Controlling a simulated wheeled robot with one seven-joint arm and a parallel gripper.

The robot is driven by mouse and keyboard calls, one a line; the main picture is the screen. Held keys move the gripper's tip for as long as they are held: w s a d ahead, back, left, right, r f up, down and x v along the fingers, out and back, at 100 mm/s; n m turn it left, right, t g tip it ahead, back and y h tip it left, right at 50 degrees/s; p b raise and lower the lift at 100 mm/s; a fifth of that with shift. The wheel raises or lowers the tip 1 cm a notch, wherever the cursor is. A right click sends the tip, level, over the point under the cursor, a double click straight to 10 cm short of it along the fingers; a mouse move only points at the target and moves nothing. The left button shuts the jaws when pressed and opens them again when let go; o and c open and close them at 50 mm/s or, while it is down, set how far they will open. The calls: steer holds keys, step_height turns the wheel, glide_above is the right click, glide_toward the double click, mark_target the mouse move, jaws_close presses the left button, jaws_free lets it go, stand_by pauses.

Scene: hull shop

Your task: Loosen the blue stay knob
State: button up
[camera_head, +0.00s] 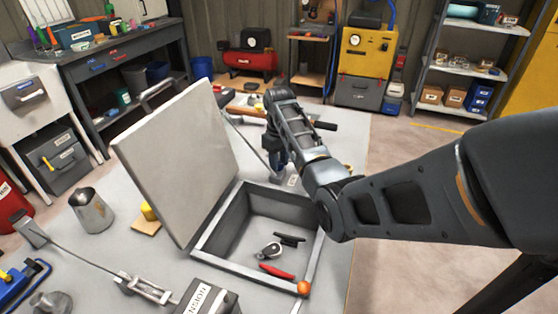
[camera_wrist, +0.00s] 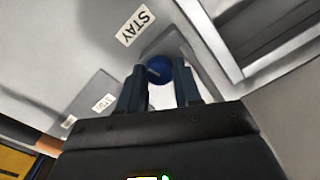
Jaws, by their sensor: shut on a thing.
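The blue stay knob (camera_wrist: 158,71) shows in the wrist view between the two fingertips of my gripper (camera_wrist: 159,66). My gripper is shut on it from both sides. A white STAY label (camera_wrist: 134,26) is on the grey surface beside the knob. In the head view my gripper (camera_head: 278,160) points down beside the far right side of the open grey box (camera_head: 204,257). The knob cannot be made out there. The pale lid (camera_head: 178,160) stands open, tilted to the left. A thin stay rod (camera_head: 247,145) runs behind it toward my gripper.
Inside the box lie a red-handled tool (camera_head: 276,271) and other small parts. An orange ball (camera_head: 303,288) sits on its near corner. A metal jug (camera_head: 91,210) and a clamp-like tool (camera_head: 145,289) stand left and in front. The right table edge is bare.

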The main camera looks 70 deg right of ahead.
steer(key=shift+n, duration=1.6)
steer(key=o, duration=1)
steer(key=shift+o, duration=0.2)
steer(key=shift+r+b, duration=0.45)
steer(key=shift+r, duration=3.5)
